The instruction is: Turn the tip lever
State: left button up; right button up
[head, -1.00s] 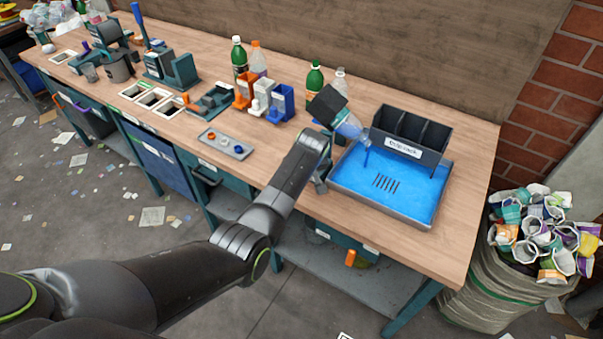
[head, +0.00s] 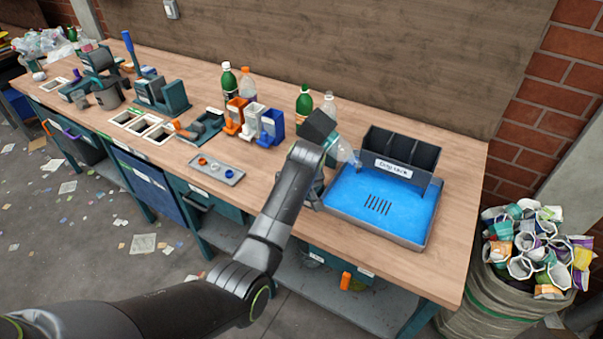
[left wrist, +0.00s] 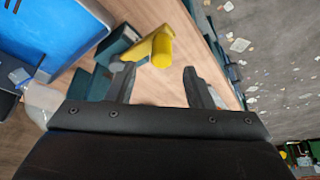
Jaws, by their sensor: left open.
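A yellow lever (left wrist: 153,48) on a dark teal base (left wrist: 119,42) shows in the left wrist view, at the bench top beside the blue tray (left wrist: 50,38). I take it for the tip lever; in the head view my left arm hides it. My left gripper (left wrist: 158,82) is open and empty. The lever's rounded yellow end lies ahead of the gap between its fingers, apart from both. In the head view the arm reaches to the left side of the blue tray (head: 372,222), and its fingertips cannot be made out. My right gripper is not in view.
A dark rack (head: 405,148) stands at the tray's back edge. A clear bottle (head: 342,150) is close beside my wrist. A green bottle (head: 304,101) stands behind. Orange, white and blue holders (head: 272,126) and a small grey plate (head: 216,170) are left. A cup-filled sack (head: 515,305) stands right.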

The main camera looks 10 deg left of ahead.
pick_arm(q)
jog(key=b+v, duration=0.1)
jog(key=v, duration=1)
jog(key=shift+s+r+b, duration=0.15)
jog(key=shift+r+b, duration=0.15)
jog(key=shift+b, duration=0.05)
jog(key=s+a+f+m+b, duration=0.1)
jog(key=s+a+f, duration=0.15)
jog(key=f, duration=0.95)
jog(key=s+a+f+m, duration=0.1)
jog(key=a+f+m, duration=0.15)
jog(key=f, duration=1.05)
jog(key=s+a+f+g+h, duration=0.1)
jog(key=s+a+f, duration=0.1)
jog(key=s+f, duration=0.45)
jog(key=s+a+f, duration=0.3)
jog(key=f, duration=0.6)
jog(key=s+a+f+m+g+b, duration=0.1)
jog(key=s+a+f, duration=0.2)
jog(key=s+f, duration=0.55)
jog(key=s+a+f+m+b, duration=0.1)
jog(key=s+a+f, duration=0.35)
jog(key=s, duration=0.75)
jog(key=s+a+f, duration=0.1)
jog(key=s+f, duration=0.2)
jog(key=s, duration=0.6)
jog(key=s+a+f, duration=0.2)
jog(key=s, duration=0.8)
jog(key=shift+f+g, duration=0.3)
jog(key=shift+f, duration=0.1)
